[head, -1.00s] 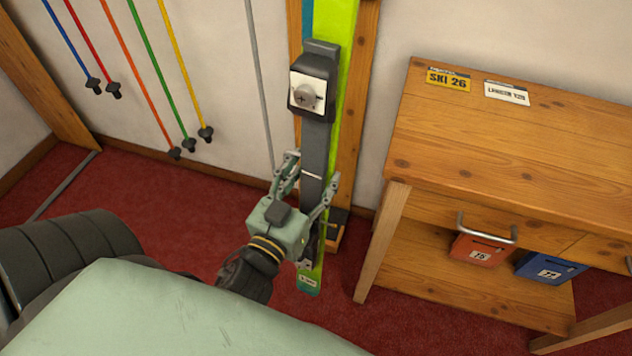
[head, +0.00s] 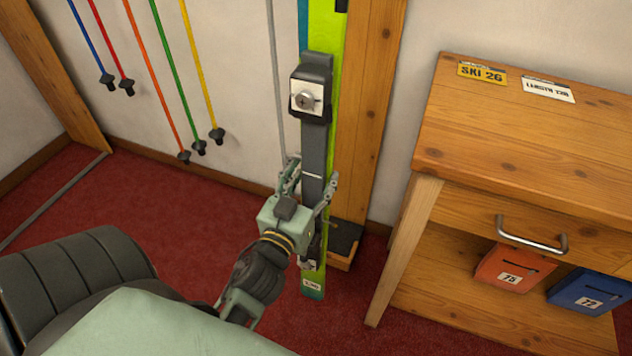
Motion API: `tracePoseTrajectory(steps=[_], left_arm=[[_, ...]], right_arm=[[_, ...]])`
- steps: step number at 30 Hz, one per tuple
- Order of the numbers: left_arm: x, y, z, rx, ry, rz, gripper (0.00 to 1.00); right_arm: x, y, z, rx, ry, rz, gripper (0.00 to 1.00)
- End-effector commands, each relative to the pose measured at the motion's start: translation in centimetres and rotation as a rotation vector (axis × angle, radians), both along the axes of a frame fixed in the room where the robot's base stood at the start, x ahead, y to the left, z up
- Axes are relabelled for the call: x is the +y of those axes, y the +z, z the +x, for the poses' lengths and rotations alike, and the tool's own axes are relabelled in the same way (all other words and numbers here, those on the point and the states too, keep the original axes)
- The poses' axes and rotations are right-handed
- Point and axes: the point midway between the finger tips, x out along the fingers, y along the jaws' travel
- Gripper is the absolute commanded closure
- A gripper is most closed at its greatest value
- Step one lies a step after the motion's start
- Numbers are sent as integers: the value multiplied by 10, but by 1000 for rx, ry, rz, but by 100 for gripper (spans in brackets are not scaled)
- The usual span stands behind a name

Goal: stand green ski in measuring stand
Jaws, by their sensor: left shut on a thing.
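The green ski (head: 325,35) stands nearly upright in the middle of the head view, with a dark binding (head: 312,85) on its face. Its teal lower tip (head: 312,287) shows below my gripper. My left gripper (head: 309,190) is shut on the ski, with a finger on each side around the binding plate. The wooden measuring stand (head: 365,110) rises against the wall behind and right of the ski. Its dark foot (head: 345,238) is near the floor, right of the ski's lower part. I cannot tell how far the tip is from the foot. My right gripper is not in view.
A wooden bench (head: 530,130) with a metal drawer handle (head: 531,236) stands at the right. An orange box (head: 513,268) and a blue box (head: 590,291) sit on its lower shelf. Several coloured ski poles (head: 165,80) hang on the wall at the left. Red carpet lies clear left of the ski.

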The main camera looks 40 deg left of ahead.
Motion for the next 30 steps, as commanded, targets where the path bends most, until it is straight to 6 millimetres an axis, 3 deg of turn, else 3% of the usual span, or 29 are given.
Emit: tracePoseTrajectory(steps=[21,30], left_arm=[[9,1,36,-12,0,2,100],[10,0,41,-12,0,3,100]], right_arm=[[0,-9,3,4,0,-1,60],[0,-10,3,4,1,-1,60]])
